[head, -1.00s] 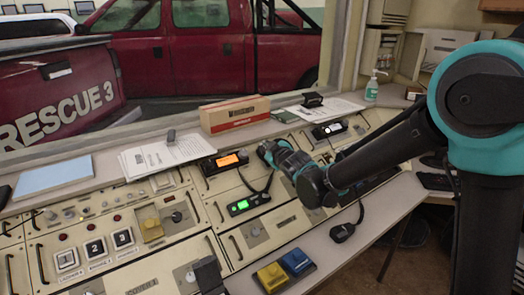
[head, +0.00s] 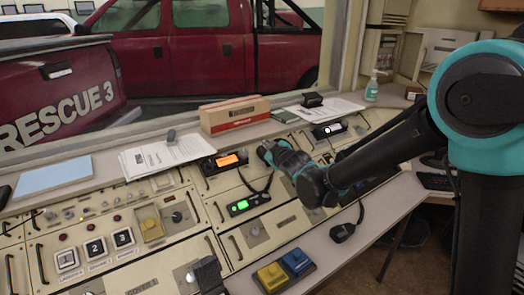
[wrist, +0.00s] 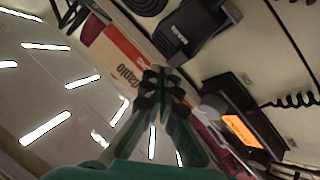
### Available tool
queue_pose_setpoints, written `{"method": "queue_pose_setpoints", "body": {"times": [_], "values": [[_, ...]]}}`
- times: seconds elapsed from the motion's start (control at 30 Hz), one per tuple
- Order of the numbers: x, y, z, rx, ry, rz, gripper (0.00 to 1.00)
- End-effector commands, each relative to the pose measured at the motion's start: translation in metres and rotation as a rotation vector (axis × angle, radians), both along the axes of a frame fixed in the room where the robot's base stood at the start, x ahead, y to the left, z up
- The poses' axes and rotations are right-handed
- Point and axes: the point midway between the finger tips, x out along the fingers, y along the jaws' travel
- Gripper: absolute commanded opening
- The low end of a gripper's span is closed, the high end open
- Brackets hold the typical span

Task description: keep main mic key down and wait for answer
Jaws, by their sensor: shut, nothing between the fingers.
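My gripper (head: 266,152) is above the console, close to the orange-lit radio (head: 228,161) and apart from it. In the wrist view its fingers (wrist: 158,78) are closed together with nothing held. That radio shows there with its orange display (wrist: 240,131). A green-lit radio unit (head: 248,203) lies nearer the front. A black hand mic (head: 343,232) rests at the front ledge on the right. A yellow key (head: 271,276) and a blue key (head: 297,261) stand on the front ledge. I cannot read which is the main mic key. My gripper touches none of these keys.
A cardboard box (head: 234,114) stands on the back ledge, with papers (head: 165,154) to its left. A second radio (head: 329,129) is at the back right. Handles, knobs and coiled cords crowd the console. A sanitizer bottle (head: 371,87) stands by the window frame.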

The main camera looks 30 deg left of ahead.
Motion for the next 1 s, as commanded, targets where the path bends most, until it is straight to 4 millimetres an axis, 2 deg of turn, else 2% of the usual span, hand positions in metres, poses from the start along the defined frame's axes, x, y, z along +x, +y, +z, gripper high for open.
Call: {"method": "queue_pose_setpoints", "body": {"times": [1.0], "values": [[0.0027,0.0055,-0.0090,0.000,0.000,0.000,0.00]]}}
